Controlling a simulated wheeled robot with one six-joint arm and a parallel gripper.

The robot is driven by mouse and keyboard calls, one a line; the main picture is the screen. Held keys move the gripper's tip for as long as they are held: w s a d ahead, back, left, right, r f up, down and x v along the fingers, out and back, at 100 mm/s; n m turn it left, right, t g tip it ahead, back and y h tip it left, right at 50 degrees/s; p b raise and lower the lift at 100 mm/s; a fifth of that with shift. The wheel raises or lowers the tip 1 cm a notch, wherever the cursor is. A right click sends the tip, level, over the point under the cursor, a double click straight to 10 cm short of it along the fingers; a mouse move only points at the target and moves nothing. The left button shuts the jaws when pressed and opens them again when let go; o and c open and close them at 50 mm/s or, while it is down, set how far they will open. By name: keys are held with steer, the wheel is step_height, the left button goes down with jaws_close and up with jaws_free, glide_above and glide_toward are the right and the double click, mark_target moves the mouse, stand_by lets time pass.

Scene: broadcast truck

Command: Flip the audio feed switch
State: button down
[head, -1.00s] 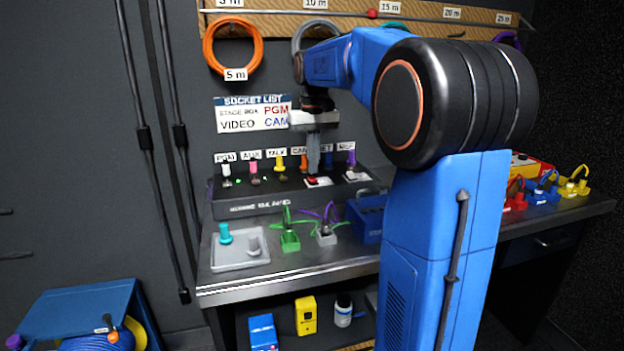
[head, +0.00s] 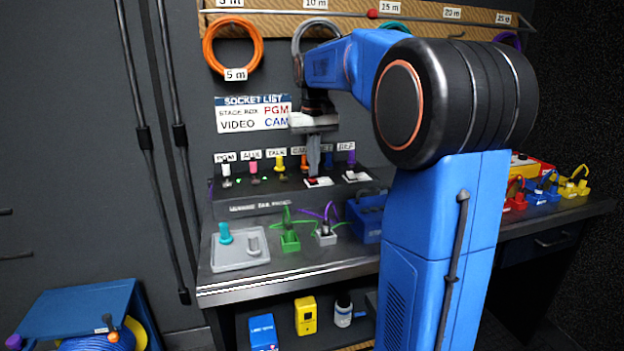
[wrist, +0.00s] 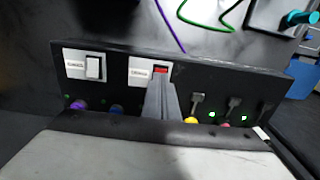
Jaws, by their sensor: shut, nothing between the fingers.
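A dark socket panel (head: 258,207) stands on the bench with two switches on white plates at its right part. One switch has a red rocker (head: 318,182), which also shows in the wrist view (wrist: 161,70). The other has a white rocker (wrist: 93,67) on its plate (head: 357,176). The small labels beside them are too blurred to read, so I cannot tell which is the audio feed. My gripper (head: 313,172) is shut and empty, pointing down at the red switch. In the wrist view its fingertips (wrist: 155,80) overlap the red rocker's lower left edge; contact is unclear.
Coloured plugs, such as the yellow one (head: 279,163), stand in a row along the panel's back near my fingers. In front are a grey plate (head: 238,262) with a teal knob, green and purple cables, and a blue box (head: 368,215).

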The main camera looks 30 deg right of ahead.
mark_target(313, 180)
steer(key=shift+f, duration=0.6)
stand_by(0.5)
step_height(313, 180, up, 7)
stand_by(1.0)
stand_by(0.5)
